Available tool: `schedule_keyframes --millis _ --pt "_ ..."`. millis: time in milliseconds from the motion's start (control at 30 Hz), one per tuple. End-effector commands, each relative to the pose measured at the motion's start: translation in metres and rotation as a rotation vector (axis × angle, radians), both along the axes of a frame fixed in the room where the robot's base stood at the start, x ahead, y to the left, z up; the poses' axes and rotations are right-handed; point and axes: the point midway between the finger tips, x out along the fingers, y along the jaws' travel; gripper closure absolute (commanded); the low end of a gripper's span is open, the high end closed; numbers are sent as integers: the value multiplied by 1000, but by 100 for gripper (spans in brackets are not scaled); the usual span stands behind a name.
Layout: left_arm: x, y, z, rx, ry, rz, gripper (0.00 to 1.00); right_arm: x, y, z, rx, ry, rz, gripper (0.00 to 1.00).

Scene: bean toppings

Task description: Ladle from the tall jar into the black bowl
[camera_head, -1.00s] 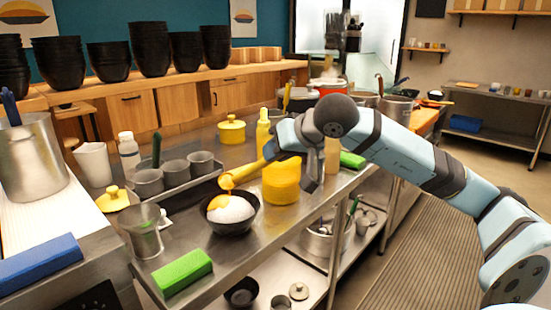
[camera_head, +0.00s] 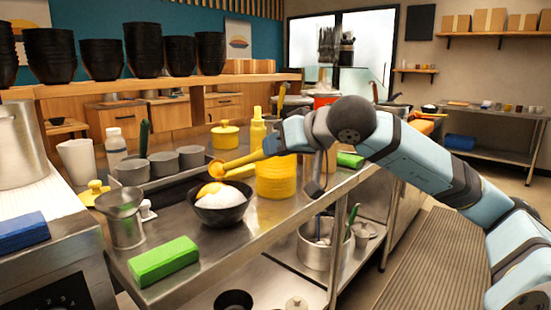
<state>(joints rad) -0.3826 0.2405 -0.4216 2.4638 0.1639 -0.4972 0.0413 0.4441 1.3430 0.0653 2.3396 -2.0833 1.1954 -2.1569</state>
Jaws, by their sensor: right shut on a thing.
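The black bowl (camera_head: 220,214) stands upright on the steel counter, holding a white mound with yellow topping on its upper left side. My right gripper (camera_head: 268,149) is shut on the handle of a yellow ladle (camera_head: 240,161), to the right of and above the bowl. The ladle's head hangs over the bowl's far edge, just above the topping; I cannot tell whether it holds anything. A tall yellow jar (camera_head: 276,178) stands right of the bowl, below my right arm. My left gripper is not in view.
A green block (camera_head: 163,261) and a metal cup (camera_head: 125,228) stand in front and left of the bowl. A tray with grey cups (camera_head: 163,167) sits behind it. A yellow squeeze bottle (camera_head: 258,128) and a yellow lidded pot (camera_head: 225,136) are farther back.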

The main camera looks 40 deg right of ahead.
Motion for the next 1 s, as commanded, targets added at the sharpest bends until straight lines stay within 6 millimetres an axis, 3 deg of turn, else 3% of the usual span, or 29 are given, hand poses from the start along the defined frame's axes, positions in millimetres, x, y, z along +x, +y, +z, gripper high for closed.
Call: schedule_keyframes --millis 100,400,467,767,1000 --pt "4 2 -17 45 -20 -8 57 -3 1 -12 -12 -31 5 100" --pt "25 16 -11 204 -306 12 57 -13 2 -24 -48 -130 22 100" --pt "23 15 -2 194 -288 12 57 -12 3 -19 -51 -138 28 100" --pt "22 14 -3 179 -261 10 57 -14 1 -30 -86 -212 39 100" --pt "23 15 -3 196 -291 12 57 -19 -2 -59 -169 -394 71 100"
